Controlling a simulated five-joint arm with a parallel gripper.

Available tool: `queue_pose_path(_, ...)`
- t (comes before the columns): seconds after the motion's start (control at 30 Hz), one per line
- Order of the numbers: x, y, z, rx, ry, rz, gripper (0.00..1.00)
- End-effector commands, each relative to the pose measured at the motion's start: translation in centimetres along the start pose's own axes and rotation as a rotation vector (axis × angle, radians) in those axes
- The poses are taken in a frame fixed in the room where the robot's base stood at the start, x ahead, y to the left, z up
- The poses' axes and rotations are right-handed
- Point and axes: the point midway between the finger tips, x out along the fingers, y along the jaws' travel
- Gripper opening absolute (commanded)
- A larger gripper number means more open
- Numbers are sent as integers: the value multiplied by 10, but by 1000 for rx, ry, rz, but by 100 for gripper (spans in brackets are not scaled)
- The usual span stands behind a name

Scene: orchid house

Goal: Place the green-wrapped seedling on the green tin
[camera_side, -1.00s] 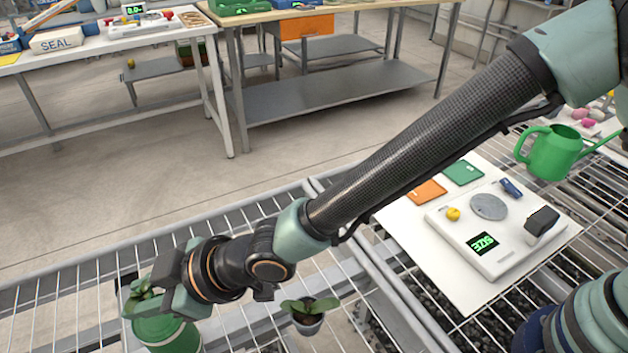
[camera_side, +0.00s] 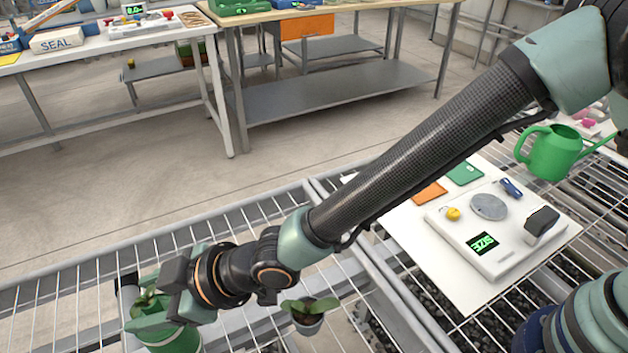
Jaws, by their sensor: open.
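The green tin (camera_side: 178,342) stands on the wire bench at the lower left, cut by the bottom edge. The seedling's green leaves (camera_side: 146,304) show just above the tin, between my fingers. Its wrap is hidden behind my gripper, so I cannot tell whether it rests on the tin. My gripper (camera_side: 138,303) is open around the seedling, with one finger on the far side and one on the near side. I cannot tell whether a finger touches it.
A small potted plant (camera_side: 309,314) stands right of my wrist, close under the arm. A white scale (camera_side: 505,252) lies on a white board (camera_side: 462,293) at the right, with an orange card (camera_side: 429,191) and a green card (camera_side: 466,173). A green watering can (camera_side: 553,152) stands beyond.

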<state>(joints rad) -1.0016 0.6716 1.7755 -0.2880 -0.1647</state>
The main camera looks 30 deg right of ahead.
Motion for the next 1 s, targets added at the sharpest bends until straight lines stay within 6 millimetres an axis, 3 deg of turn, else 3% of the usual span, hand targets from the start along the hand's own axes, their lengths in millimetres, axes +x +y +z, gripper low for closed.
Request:
queue_pose_path(0.6,-92,0,-1,0,3,0,61)
queue_pose_path(0.9,-114,1,0,1,0,1,61)
queue_pose_path(1.0,-122,16,1,22,-14,24,61)
